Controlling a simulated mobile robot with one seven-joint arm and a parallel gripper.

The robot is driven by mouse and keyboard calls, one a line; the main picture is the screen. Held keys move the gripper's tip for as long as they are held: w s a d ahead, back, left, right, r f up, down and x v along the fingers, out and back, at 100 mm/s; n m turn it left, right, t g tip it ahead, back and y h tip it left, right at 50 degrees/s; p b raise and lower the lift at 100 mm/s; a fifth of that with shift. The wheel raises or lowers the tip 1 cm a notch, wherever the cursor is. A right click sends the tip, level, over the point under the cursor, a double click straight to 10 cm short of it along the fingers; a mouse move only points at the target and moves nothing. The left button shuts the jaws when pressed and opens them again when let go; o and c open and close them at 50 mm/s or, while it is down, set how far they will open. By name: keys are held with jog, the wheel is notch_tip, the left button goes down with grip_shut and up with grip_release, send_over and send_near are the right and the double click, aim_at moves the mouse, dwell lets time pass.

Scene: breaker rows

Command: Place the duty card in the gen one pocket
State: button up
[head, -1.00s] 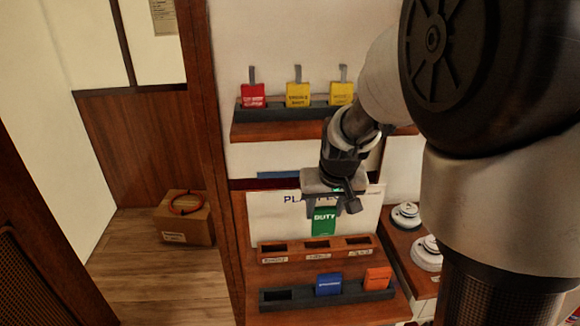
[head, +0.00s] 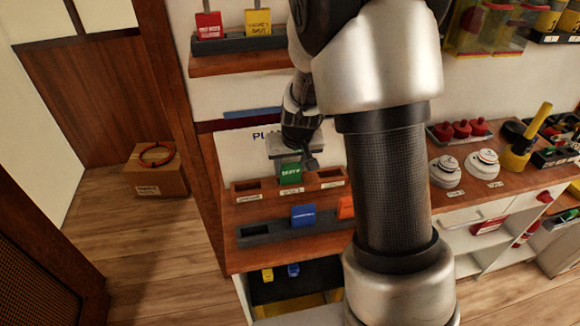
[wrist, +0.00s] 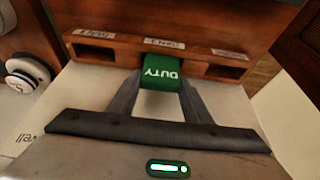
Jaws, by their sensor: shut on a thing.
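The green duty card (head: 290,174) is held upright in my gripper (head: 289,160), above the middle pocket of the wooden three-pocket rack (head: 247,185). In the wrist view the card (wrist: 160,72) sits between both fingers (wrist: 160,88), its "DUTY" lettering upside down. Its far end meets the middle pocket, hiding that opening; I cannot tell how deep it is. The middle pocket's label (wrist: 164,43) seems to read GEN 1, though it is small and inverted. The pockets to either side look empty.
In front of the rack is a dark holder (head: 262,235) with a blue card (head: 303,215) and an orange card (head: 346,207). A shelf above holds a red card (head: 208,25) and a yellow card (head: 258,22). White round detectors (head: 445,171) stand to the right.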

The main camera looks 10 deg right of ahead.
jog(key=shift+w+f, duration=0.25)
jog(key=shift+f, duration=0.1)
jog(key=shift+f, duration=0.15)
jog(key=o, duration=1.1)
jog(key=shift+c, duration=0.2)
jog(key=shift+r, duration=0.2)
